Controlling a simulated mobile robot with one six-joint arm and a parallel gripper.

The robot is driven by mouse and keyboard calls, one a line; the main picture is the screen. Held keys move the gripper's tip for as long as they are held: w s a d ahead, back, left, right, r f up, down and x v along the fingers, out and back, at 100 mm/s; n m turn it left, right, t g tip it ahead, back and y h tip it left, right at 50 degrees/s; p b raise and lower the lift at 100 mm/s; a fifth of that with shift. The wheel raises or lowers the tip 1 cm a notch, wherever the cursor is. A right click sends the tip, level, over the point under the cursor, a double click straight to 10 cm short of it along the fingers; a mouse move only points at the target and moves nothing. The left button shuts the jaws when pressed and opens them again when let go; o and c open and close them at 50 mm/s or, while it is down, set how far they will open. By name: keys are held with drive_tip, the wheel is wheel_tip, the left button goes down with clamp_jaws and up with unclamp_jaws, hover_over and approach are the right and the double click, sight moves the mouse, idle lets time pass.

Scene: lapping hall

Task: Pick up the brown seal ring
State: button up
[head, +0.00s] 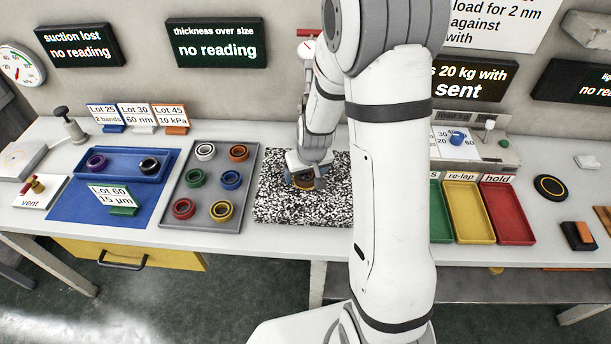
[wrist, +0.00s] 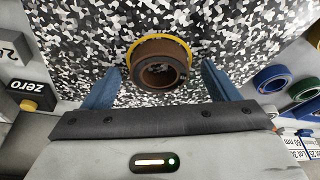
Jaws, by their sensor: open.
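The brown seal ring (wrist: 161,75) sits on the black-and-white speckled mat (wrist: 70,45), with a yellow round edge showing around its far side. I cannot tell whether that edge is a mark or another part. My gripper (wrist: 160,68) is open, its two blue fingers on the left and right of the ring with gaps on both sides. In the head view my gripper (head: 305,181) is low over the mat (head: 300,213), and the ring is mostly hidden by the fingers.
A grey tray (head: 207,188) of several coloured rings stands left of the mat. Further left, a blue tray (head: 122,176) holds a purple and a black ring. Green, yellow and red bins (head: 507,215) stand to the right, partly behind my arm.

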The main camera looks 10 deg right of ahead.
drive_tip(key=shift+c, duration=0.2)
drive_tip(key=c, duration=1)
drive_tip(key=shift+c, duration=0.2)
drive_tip(key=shift+r, duration=0.15)
